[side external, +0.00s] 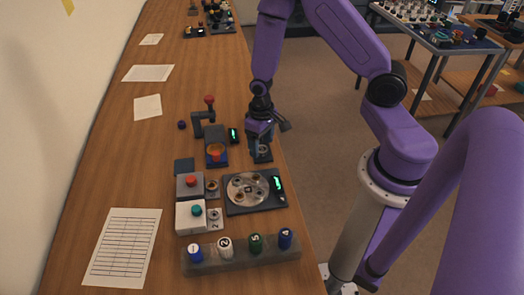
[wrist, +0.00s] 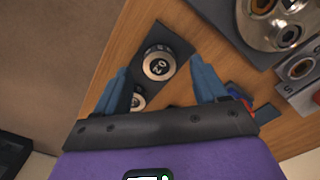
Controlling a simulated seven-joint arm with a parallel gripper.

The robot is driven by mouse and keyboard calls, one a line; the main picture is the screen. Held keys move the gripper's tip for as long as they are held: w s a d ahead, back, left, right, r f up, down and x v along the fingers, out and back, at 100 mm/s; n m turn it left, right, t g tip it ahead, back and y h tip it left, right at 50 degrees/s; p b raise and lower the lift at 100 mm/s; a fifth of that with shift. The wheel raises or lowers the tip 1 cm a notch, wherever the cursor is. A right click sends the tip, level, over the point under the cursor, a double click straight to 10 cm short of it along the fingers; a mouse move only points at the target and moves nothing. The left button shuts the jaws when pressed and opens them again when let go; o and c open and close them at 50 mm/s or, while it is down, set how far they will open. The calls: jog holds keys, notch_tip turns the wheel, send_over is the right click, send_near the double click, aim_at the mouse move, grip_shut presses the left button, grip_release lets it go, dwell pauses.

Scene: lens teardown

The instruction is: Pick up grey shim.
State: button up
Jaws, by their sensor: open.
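My gripper (side external: 257,146) is open above a small dark plate (side external: 266,158) near the table's right edge. In the wrist view, the blue fingers of my gripper (wrist: 160,65) stand apart with nothing held between them. A round silver-rimmed piece with a dark numbered centre (wrist: 158,66) sits on the dark plate (wrist: 166,33), in line with the gap. A smaller grey ring (wrist: 138,100) lies nearer the left finger, partly hidden by the gripper. I cannot tell for sure which of these is the grey shim.
A fixture with a silver disc (side external: 248,190) lies toward the camera, beside button boxes (side external: 190,216). A grey rack of numbered caps (side external: 240,257) is closest to the camera.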

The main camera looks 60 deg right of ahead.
jog(key=shift+f, duration=0.7)
jog(key=c, duration=1.1)
jog(key=shift+r, duration=0.15)
